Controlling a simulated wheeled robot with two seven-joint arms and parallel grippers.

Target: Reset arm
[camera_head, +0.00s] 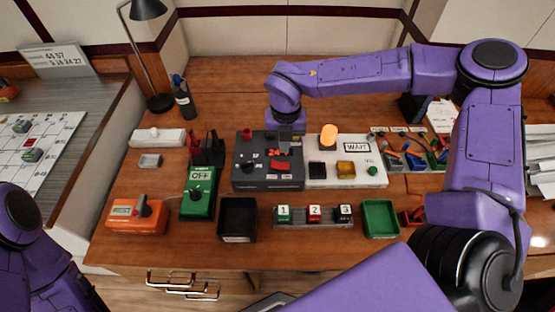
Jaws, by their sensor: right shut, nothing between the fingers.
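My right arm (345,75) is purple, comes in from the right and bends across the back of the table. Its dark gripper (284,146) points down over the back of a dark grey switch box (242,182). The fingers look closed and empty; they are small and partly blend with the box. The box carries a black knob, a red button and red switches. My left arm (30,250) shows only as purple links at the lower left, and its gripper is outside the picture.
A white panel (345,172) with an orange lamp and a WAIT sign adjoins the box. In front are an orange box (137,216), a green OFF box (198,195), a black bin (238,220), numbered blocks and a green tray (380,219). A lamp (145,50) stands back left.

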